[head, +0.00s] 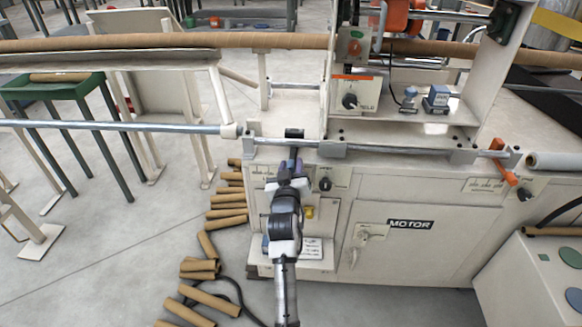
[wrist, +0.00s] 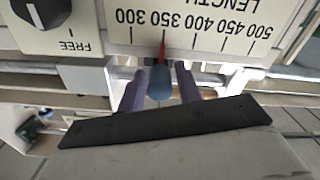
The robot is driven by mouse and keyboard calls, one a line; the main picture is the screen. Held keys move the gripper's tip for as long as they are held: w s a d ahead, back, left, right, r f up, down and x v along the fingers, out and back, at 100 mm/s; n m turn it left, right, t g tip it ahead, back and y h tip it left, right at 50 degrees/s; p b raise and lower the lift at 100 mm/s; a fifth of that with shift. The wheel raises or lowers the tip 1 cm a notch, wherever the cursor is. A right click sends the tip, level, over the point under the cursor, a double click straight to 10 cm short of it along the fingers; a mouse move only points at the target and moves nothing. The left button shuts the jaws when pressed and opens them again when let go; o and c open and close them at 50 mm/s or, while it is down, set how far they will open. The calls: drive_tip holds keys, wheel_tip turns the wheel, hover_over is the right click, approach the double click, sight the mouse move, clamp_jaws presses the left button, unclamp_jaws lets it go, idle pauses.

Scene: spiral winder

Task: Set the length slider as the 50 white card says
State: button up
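The length scale (wrist: 205,28) is upside down in the wrist view, marked 300 to 500. The slider's red pointer (wrist: 163,50) stands at the 350 mark, the second tick from the 300 end. The slider's blue-grey knob (wrist: 160,82) lies between the two purple fingers of my gripper (wrist: 160,90). The fingers flank the knob closely; I cannot tell whether both touch it. In the head view my gripper (head: 291,168) is at the machine's front panel and hides the slider. A white card (head: 312,248) is low on the front; its print is too small to read.
A dark selector knob (wrist: 45,10) marked FREE is beside the scale. A metal rod (head: 390,148) runs across the machine front above my gripper. The MOTOR cabinet (head: 400,250) is to the right. Several cardboard tubes (head: 200,268) lie on the floor at left.

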clamp_jaws()
drive_tip(key=a+b, duration=0.4)
drive_tip(key=a, duration=0.2)
drive_tip(key=shift+a+f, duration=0.15)
drive_tip(key=shift+a, duration=0.4)
drive_tip(key=shift+o, duration=1.4)
unclamp_jaws()
drive_tip(key=s+b, duration=0.2)
drive_tip(key=s, duration=1.2)
